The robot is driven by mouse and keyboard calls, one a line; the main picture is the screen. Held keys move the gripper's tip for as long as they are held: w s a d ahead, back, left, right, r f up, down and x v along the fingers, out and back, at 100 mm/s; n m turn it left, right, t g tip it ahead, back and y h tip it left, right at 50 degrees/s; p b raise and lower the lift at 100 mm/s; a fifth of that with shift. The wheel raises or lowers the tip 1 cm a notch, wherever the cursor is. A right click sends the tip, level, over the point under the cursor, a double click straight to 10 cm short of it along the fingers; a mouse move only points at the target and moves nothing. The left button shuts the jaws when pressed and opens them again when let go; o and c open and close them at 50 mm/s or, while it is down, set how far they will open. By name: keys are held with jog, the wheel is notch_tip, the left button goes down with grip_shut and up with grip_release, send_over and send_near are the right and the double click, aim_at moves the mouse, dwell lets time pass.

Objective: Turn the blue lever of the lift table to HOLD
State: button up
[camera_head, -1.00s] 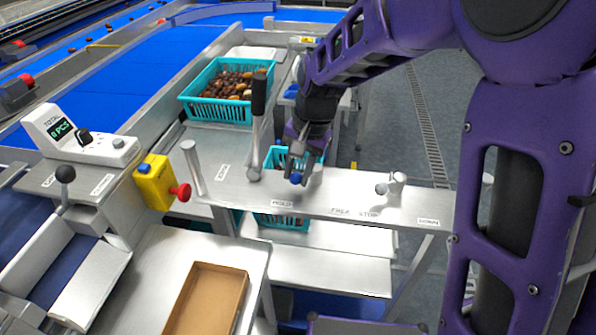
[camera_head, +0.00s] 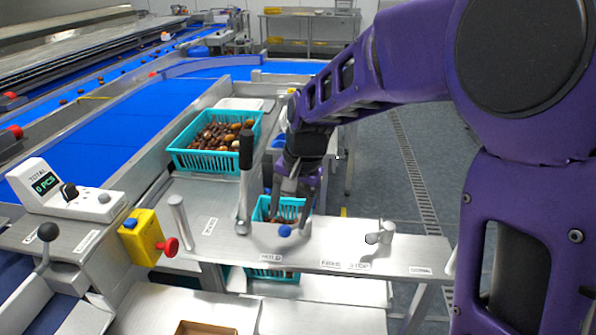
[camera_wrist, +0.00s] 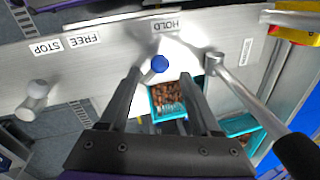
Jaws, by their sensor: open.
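The blue lever's round blue knob (camera_head: 285,231) stands over the grey metal panel of the lift table, close to the HOLD label (camera_head: 271,258). In the wrist view the knob (camera_wrist: 160,64) lies just below the HOLD label (camera_wrist: 166,25). The lever's shaft cannot be made out. My gripper (camera_head: 294,208) is open and empty above the panel. In the wrist view the knob shows between and slightly beyond the fingertips of my gripper (camera_wrist: 160,78), with no contact visible.
A tall black-handled lever (camera_head: 246,165) stands left of my gripper. A short grey lever (camera_head: 380,233) stands to the right, near the FREE and STOP labels (camera_head: 345,265). A teal basket of dates (camera_head: 175,160) sits behind. A yellow box with a red knob (camera_head: 140,240) is left.

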notch_tip(320, 180, up, 14)
jog(key=d, duration=0.2)
jog(key=shift+s+d+f, duration=0.15)
jog(key=shift+s+d, duration=0.15)
